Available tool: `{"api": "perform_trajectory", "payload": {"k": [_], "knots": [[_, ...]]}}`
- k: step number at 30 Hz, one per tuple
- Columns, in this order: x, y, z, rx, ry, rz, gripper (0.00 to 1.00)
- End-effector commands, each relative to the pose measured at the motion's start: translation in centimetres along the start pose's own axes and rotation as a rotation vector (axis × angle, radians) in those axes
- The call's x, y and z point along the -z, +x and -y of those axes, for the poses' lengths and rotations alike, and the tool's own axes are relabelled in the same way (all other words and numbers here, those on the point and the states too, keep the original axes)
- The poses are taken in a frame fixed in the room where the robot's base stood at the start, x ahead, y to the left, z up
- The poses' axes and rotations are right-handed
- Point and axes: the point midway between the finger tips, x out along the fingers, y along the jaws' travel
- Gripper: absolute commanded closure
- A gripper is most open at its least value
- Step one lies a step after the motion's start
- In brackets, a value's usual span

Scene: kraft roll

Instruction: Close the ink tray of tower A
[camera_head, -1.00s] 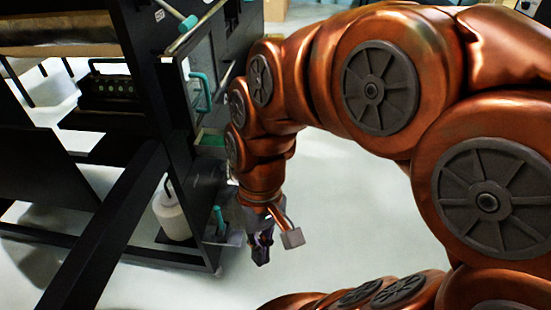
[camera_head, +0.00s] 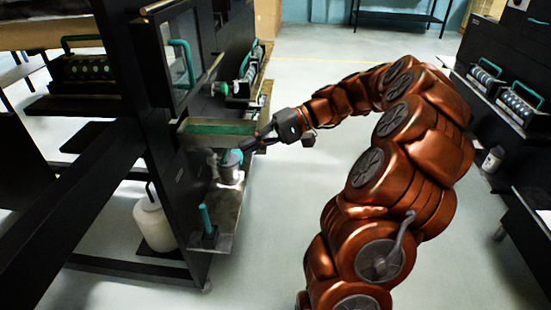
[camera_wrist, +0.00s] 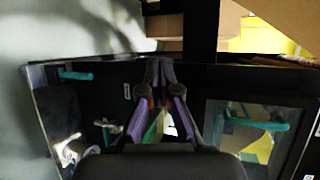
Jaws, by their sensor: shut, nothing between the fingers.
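The ink tray (camera_head: 222,129), a shallow box with a green inside, sticks out from the side of the dark press tower (camera_head: 165,160). I cannot read a letter on this tower. My gripper (camera_head: 246,148) is shut and empty. In the head view its tips are at the tray's outer right end, and I cannot tell whether they touch it. In the wrist view my gripper (camera_wrist: 160,72) is in the middle, fingers together, and a green strip (camera_wrist: 153,127), perhaps the tray's inside, shows between the finger links.
A metal can (camera_head: 231,174) stands just below the tray, and a lower shelf (camera_head: 225,212) carries a teal-handled part (camera_head: 207,222). A glazed door with a teal handle (camera_head: 181,62) is above. A white jug (camera_head: 152,222) is below left.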

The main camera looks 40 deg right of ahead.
Motion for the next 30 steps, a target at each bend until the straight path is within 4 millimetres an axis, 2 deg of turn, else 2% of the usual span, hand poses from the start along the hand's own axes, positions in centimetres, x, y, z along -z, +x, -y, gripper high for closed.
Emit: {"api": "perform_trajectory", "payload": {"k": [1,6,9,12,15,18,21,30], "knots": [[1.5,-1.8,-2.5,0.052,0.006,-0.047,1.0],[4.6,-8.6,-7.7,0.192,-0.011,-0.209,1.0],[5.4,-12.4,-10.8,0.252,-0.023,-0.296,1.0],[5.7,-15.3,-13.3,0.294,-0.033,-0.366,1.0],[5.7,-17.3,-14.9,0.316,-0.043,-0.418,1.0],[5.7,-18.3,-15.6,0.326,-0.048,-0.442,1.0],[5.8,-18.3,-15.7,0.331,-0.051,-0.449,1.0],[7.3,-15.1,-14.5,0.332,-0.049,-0.444,1.0]]}}
